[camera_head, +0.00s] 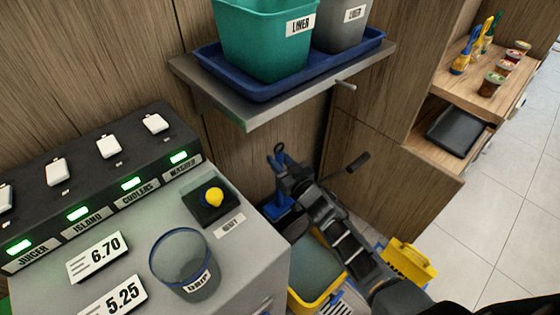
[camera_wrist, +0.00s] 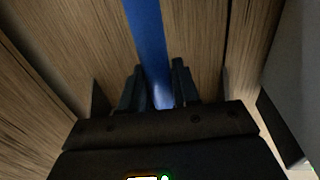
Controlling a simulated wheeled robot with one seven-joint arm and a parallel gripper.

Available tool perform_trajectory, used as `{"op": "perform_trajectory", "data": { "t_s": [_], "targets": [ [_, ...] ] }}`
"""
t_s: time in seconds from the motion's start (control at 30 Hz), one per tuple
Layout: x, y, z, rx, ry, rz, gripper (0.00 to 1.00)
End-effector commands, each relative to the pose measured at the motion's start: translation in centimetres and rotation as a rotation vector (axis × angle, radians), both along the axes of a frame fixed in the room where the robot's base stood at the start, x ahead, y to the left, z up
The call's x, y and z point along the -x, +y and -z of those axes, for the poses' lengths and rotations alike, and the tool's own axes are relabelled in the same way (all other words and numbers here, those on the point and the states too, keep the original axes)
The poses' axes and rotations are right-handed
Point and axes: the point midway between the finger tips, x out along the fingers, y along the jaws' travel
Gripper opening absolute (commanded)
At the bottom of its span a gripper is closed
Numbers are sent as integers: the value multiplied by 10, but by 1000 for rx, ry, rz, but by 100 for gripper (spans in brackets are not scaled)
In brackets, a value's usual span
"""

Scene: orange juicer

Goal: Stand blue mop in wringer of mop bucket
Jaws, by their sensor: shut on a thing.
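My gripper (camera_head: 284,172) reaches down beside the counter in the head view. In the wrist view my gripper (camera_wrist: 158,92) is shut on the blue mop's handle (camera_wrist: 147,40), which runs between the two fingers. In the head view the blue mop (camera_head: 279,202) shows as a blue piece below the fingers and a loop at the top; its lower end is hidden. The mop bucket (camera_head: 326,296) has a yellow rim and a grey inside, and stands below my arm. A yellow part (camera_head: 412,258) to its right may be the wringer; my arm partly covers this area.
A grey counter (camera_head: 240,262) with a switch panel (camera_head: 100,190) and a clear cup (camera_head: 185,265) stands at left. A wall shelf (camera_head: 250,112) with a blue tray and bins overhangs from above. Wooden panels close off the back. Tiled floor (camera_head: 490,230) is clear at right.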

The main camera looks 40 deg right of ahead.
Motion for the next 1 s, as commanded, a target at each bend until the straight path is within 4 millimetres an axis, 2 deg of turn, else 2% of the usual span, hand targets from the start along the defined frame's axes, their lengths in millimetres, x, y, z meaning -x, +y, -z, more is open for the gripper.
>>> {"op": "perform_trajectory", "data": {
  "t_s": [0.1, 1.0],
  "targets": [
    [-1, 0, 16, -1, -3, 0, 0],
    [0, 0, 111, -1, -3, 0, 0]
  ]
}}
